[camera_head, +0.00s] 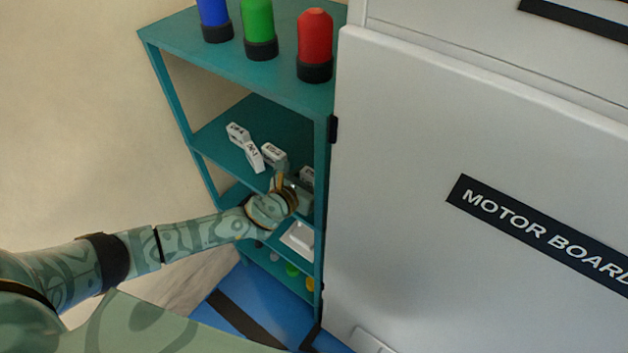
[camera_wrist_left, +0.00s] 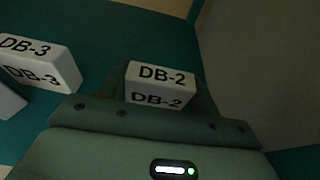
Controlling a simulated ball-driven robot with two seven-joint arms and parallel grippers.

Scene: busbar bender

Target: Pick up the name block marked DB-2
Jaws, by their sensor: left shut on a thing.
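The white name block marked DB-2 (camera_wrist_left: 160,86) is in the middle of the left wrist view, with its lettering facing the camera. My left gripper (camera_head: 283,178) reaches into the teal rack in the head view and is shut on this block. From these views I cannot tell whether the block still touches the shelf. A white block marked DB-3 (camera_wrist_left: 40,63) is left of it in the wrist view, apart from it. In the head view the block labels are too small to read surely. My right gripper is not in view.
Other white blocks (camera_head: 238,134) lie on the same shelf (camera_head: 215,143). Blue, green and red (camera_head: 315,40) lamps stand on the rack top. A grey MOTOR BOARD cabinet (camera_head: 420,180) closes off the right side. A white item (camera_head: 298,238) sits lower down.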

